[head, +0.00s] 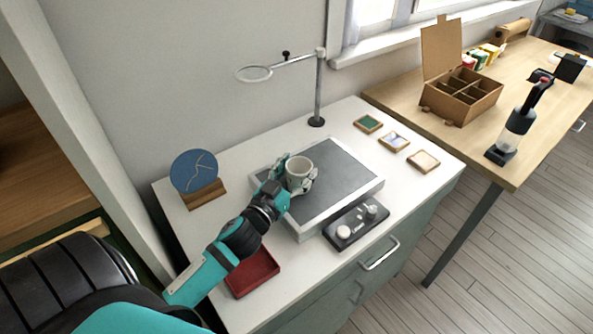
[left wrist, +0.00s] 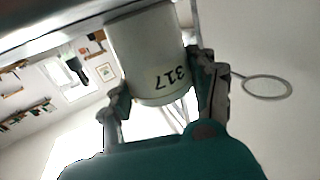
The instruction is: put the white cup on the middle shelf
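The white cup (head: 299,173) stands upright at the grey pad (head: 335,165) on the white cabinet; whether its base touches the pad is hard to tell. My left gripper (head: 294,178) reaches it from the lower left, with a finger on each side. In the left wrist view the cup (left wrist: 150,60) shows the number 317 upside down, and my left gripper (left wrist: 160,88) appears shut on its sides. Brown wooden shelf boards (head: 35,180) show at the left edge; which is the middle shelf cannot be told. My right gripper is out of view.
A blue disc on a wooden stand (head: 194,174), a red tray (head: 252,272), a dark tray with small items (head: 356,224) and a ring magnifier on a post (head: 318,90) surround the pad. Small framed tiles (head: 395,141) lie right. A compartment box (head: 460,98) stands on the wooden table.

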